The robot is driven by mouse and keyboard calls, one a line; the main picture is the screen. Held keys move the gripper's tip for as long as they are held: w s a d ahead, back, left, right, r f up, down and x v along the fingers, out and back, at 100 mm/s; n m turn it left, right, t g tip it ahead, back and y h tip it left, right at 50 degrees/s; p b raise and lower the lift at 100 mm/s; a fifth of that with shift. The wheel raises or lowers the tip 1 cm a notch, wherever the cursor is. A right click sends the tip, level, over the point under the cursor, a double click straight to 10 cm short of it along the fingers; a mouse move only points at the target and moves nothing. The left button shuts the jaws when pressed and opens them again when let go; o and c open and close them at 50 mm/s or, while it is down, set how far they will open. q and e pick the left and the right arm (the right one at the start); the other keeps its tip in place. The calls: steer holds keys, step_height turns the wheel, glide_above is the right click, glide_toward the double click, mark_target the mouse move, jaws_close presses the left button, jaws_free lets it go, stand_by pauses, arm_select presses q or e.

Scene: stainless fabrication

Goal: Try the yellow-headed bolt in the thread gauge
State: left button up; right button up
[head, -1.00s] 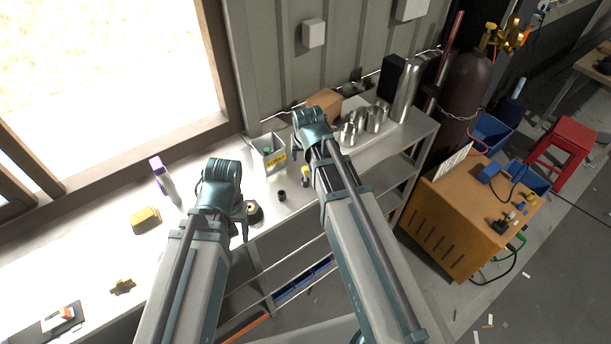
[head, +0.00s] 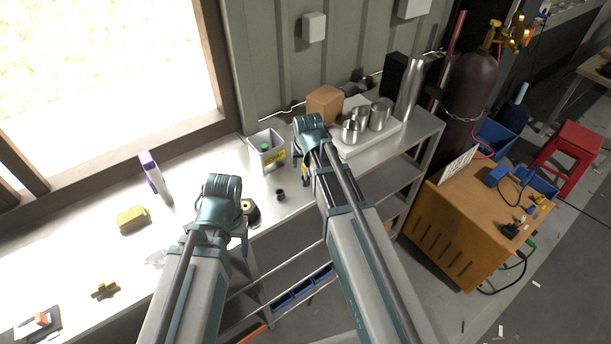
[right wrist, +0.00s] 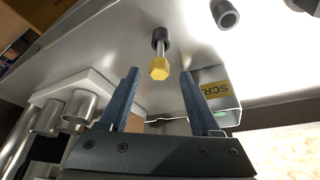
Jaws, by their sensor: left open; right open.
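The yellow-headed bolt (right wrist: 160,70) stands head up in a black collar (right wrist: 160,38) in the right wrist view. In the head view, the bolt (head: 305,170) is partly covered by my right arm. A second black ring (right wrist: 225,14) stands apart from it, its hole empty; it also shows in the head view (head: 280,195). I cannot tell which black piece is the thread gauge. My right gripper (right wrist: 159,78) is open and empty, its fingers to either side of the bolt head in the picture. My left gripper (head: 241,238) is open over the bench's front edge; its fingers are mostly hidden.
A bin (head: 268,158) with a yellow scrap label stands behind the bolt. Steel cups (head: 378,116) on a white slab (head: 375,137) and a cardboard box (head: 324,103) are to the right.

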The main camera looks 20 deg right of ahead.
mark_target(306, 165)
steer(key=b+x, duration=0.2)
steer(key=x, duration=0.1)
steer(key=shift+f, duration=0.15)
arm_select(q)
step_height(306, 165, down, 3)
steer(key=shift+r, duration=0.1)
arm_select(e)
steer(key=shift+s, duration=0.1)
steer(key=shift+c, duration=0.2)
jaws_close()
